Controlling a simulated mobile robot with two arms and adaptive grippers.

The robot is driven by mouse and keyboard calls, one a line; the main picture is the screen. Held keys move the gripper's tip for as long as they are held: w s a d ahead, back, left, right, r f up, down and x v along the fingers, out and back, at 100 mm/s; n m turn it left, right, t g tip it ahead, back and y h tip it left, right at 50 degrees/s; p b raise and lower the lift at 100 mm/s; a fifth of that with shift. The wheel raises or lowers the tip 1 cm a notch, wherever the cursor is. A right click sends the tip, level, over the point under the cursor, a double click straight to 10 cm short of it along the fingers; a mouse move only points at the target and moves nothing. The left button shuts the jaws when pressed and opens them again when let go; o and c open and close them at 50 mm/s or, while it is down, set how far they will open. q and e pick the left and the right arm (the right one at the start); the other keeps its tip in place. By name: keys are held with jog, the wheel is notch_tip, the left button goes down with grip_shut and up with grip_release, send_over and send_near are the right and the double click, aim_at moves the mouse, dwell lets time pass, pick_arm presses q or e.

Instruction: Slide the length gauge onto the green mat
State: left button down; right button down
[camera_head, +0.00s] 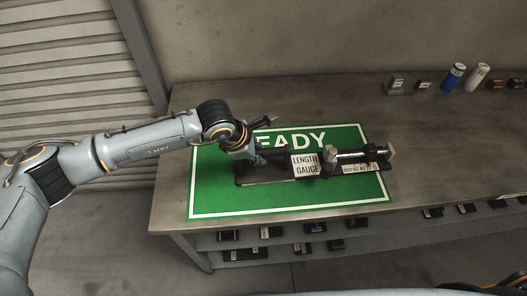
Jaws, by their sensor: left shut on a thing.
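The length gauge (306,165) is a dark, long device with a white label and a metal rod and end block at its right. It lies on the green mat (230,203), which has a white border and white lettering partly hidden by my arm. The gauge's right end reaches the mat's right border or slightly past it. My left gripper (258,158) is at the gauge's left end and shut on it, though its fingertips are hard to make out. My right gripper does not show.
The mat lies on a grey metal table (180,150). Small boxes (396,86), a blue can (453,77) and a white can (478,78) stand at the back right. A lower shelf (350,232) holds several dark items. The tabletop behind the mat is mostly clear.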

pick_arm(q)
jog(key=shift+a+f+b, duration=0.2)
jog(key=shift+a+b, duration=0.4)
jog(key=shift+a, duration=3.7)
jog(key=shift+s, duration=0.1)
jog(key=c, duration=1.1)
grip_release()
jog(key=shift+r, duration=0.1)
